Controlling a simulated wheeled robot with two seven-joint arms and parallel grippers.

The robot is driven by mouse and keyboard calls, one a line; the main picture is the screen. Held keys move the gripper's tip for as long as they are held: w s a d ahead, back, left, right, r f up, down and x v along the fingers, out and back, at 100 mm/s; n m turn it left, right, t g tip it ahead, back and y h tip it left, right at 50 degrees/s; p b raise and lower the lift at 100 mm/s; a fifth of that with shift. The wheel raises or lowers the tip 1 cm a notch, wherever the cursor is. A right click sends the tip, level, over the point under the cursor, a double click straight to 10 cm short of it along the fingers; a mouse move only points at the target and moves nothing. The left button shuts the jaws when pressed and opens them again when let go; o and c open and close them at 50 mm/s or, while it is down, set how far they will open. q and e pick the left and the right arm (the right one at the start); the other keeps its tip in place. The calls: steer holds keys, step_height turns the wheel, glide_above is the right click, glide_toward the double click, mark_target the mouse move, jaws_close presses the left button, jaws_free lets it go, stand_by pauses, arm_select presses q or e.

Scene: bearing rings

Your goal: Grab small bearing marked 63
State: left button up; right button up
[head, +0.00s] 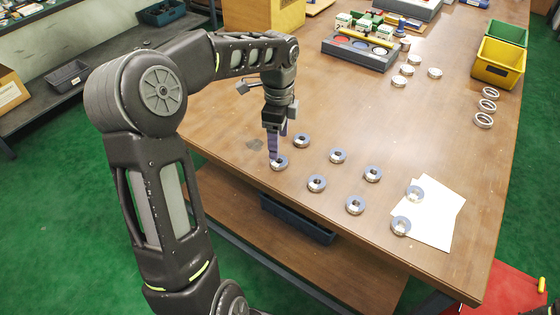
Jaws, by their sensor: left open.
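My left gripper (276,152) points down over the table's left side, its jaws open. Its fingertips are right at a small silver bearing ring (280,164), partly covering it; I cannot tell whether they touch it. Several similar small bearings lie flat to the right, among them one just behind (302,140), one in the middle (338,156) and one nearer the front (316,184). Two more lie at the white paper (436,222). The markings are too small to read, so I cannot tell which bearing is marked 63. My right gripper is not in view.
The wooden table (320,110) is clear around the bearings. Thin larger rings (484,120) lie at the right, with a yellow bin (498,64) and a green bin (505,32) behind. A grey tray (360,54) and several silver pieces (434,72) stand at the back.

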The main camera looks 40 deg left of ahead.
mark_target(279, 161)
arm_select(q)
steer(key=shift+f, duration=0.85)
steer(key=shift+f, duration=2.6)
steer(key=shift+c, duration=0.5)
jaws_close()
